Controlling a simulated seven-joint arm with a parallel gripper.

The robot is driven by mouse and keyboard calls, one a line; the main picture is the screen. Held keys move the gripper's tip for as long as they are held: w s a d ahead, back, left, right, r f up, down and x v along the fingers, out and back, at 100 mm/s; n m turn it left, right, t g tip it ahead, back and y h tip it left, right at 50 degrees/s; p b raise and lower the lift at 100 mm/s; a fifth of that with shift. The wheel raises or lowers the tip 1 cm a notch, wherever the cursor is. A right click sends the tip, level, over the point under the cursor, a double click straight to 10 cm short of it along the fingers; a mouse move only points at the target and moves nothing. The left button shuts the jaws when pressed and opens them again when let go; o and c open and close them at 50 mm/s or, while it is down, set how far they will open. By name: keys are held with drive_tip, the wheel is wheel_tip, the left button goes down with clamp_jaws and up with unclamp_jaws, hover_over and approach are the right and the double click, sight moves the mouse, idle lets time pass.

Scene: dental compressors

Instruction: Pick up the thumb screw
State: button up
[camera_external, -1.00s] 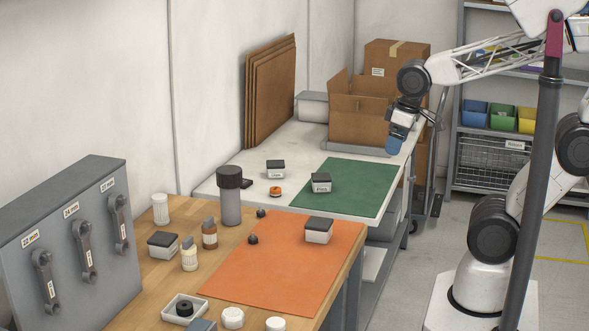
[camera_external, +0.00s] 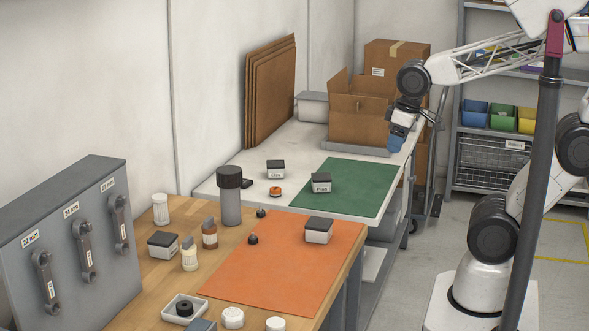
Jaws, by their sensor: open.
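Two small black knobs stand near the far left of the orange mat: one (camera_external: 261,213) just beyond its far edge, the other (camera_external: 253,239) near its left edge. Either may be the thumb screw; they are too small to tell. My gripper (camera_external: 396,149) is open, with a blue part at its end. It hangs above the far right part of the white table, beyond the green mat and well away from both knobs. Its fingers are too small to make out clearly.
The orange mat (camera_external: 285,275) and green mat (camera_external: 352,196) bear small black-lidded boxes. A tall grey cylinder (camera_external: 230,203) stands close left of the knobs. Several bottles and a white tray (camera_external: 170,312) are further left. Cardboard boxes (camera_external: 355,118) stand beside my gripper.

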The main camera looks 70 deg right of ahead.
drive_tip(key=n+g, duration=0.3)
drive_tip(key=n, duration=1.6)
hover_over(253, 238)
drive_tip(key=f, duration=1.1)
drive_tip(key=d+f, duration=0.1)
drive_tip(key=f, duration=0.4)
drive_tip(key=shift+s+f, duration=0.15)
drive_tip(key=shift+s, duration=0.1)
drive_tip(key=shift+w+a+f+n, duration=0.3)
drive_tip(key=shift+a+f+n, duration=0.05)
drive_tip(key=shift+f+n, duration=0.05)
drive_tip(key=shift+f, duration=1.3)
